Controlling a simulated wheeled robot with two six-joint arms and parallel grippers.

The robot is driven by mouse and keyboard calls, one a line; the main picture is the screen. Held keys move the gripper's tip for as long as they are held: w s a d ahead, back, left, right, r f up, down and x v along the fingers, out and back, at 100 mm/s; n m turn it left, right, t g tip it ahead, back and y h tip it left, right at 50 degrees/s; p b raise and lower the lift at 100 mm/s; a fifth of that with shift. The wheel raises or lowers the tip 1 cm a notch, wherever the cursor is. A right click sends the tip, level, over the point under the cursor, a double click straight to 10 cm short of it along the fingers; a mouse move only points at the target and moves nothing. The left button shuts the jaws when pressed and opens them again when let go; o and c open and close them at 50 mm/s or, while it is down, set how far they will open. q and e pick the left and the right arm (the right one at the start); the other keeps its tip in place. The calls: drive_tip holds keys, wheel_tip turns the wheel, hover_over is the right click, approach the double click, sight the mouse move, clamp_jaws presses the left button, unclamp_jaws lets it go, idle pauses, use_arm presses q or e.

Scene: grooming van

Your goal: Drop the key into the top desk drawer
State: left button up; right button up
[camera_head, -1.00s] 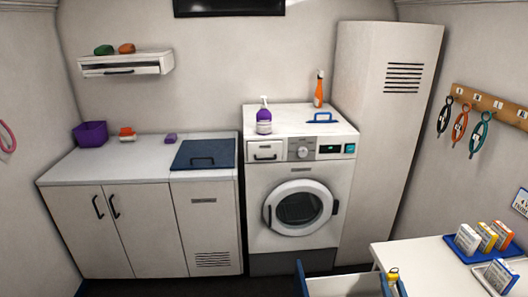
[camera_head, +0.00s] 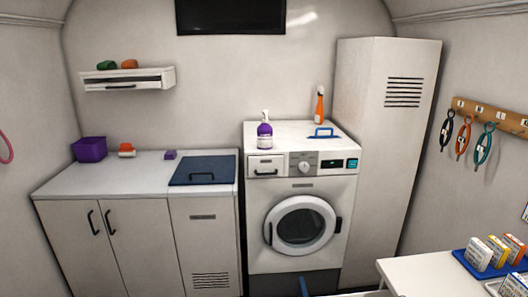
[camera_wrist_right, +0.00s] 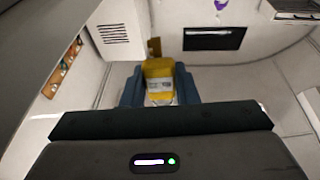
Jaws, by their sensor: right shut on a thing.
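The key's yellow fob (camera_wrist_right: 158,68), with a white label, is between the blue fingers of my right gripper (camera_wrist_right: 160,86) in the right wrist view. The gripper is shut on it. A small brass-coloured piece (camera_wrist_right: 154,47) sticks out beyond the fob. The white desk (camera_head: 425,272) is at the lower right. A pale edge beside it may be the drawer, but its inside is out of view.
A washing machine (camera_head: 300,200), a tall locker (camera_head: 385,150) and a cabinet (camera_head: 110,235) line the back.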

drive_tip(key=o, duration=0.8)
drive_tip(key=shift+o, duration=0.2)
drive_tip(key=b+v, duration=0.2)
drive_tip(key=v, duration=0.8)
drive_tip(key=shift+s+b, duration=0.35)
drive_tip(key=shift+f, duration=0.15)
